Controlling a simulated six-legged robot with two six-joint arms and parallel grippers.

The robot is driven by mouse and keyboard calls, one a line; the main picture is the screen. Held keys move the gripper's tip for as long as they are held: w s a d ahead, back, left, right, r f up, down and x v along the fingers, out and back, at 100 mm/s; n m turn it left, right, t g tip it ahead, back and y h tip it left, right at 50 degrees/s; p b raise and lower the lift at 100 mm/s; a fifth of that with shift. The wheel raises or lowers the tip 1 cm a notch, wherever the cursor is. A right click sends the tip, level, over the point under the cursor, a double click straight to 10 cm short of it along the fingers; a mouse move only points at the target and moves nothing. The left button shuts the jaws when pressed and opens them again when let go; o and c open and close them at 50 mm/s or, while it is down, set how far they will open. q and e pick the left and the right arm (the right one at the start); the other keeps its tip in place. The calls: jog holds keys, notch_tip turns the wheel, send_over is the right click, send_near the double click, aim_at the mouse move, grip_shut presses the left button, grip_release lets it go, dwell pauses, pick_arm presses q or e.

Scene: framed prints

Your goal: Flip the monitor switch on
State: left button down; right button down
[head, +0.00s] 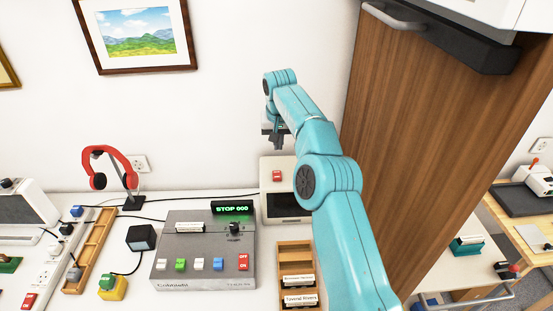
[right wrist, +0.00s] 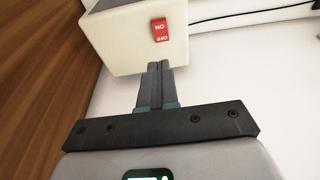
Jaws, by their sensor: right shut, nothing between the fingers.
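The monitor (head: 262,190) is a cream box with a dark screen, standing at the back of the white desk beside the wooden cabinet. Its red rocker switch (head: 277,176) is on the top part of the casing. In the right wrist view the switch (right wrist: 160,30) shows ON and OFF lettering upside down; which side is pressed I cannot tell. My right gripper (head: 277,143) is above the switch in the head view. In the wrist view its closed fingers (right wrist: 160,68) point at the casing near the switch, with nothing between them. My left gripper is out of view.
A grey control box (head: 190,248) with coloured buttons, a knob and a red OFF/ON switch stands left of the monitor. A wooden tray (head: 296,262) lies in front of it. The wooden cabinet (head: 430,130) rises close on the right. Red headphones (head: 105,160) stand at the left.

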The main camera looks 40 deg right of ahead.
jog(key=b, duration=0.2)
send_over(277, 177)
jog(key=f, duration=0.8)
jog(key=shift+s+a+f, duration=0.1)
jog(key=shift+s+f, duration=0.1)
jog(key=shift+f, duration=0.2)
jog(key=x, duration=0.1)
jog(key=b+x, duration=0.1)
jog(key=shift+s+f+b, duration=0.15)
jog(key=shift+f+b, duration=0.15)
jog(key=shift+f, duration=0.15)
jog(key=shift+s+a+f, duration=0.2)
jog(key=shift+a+f, duration=0.15)
jog(key=shift+f, duration=0.2)
jog(key=shift+w+d+f, duration=0.1)
jog(key=shift+d+f, duration=0.05)
jog(key=shift+f, duration=0.05)
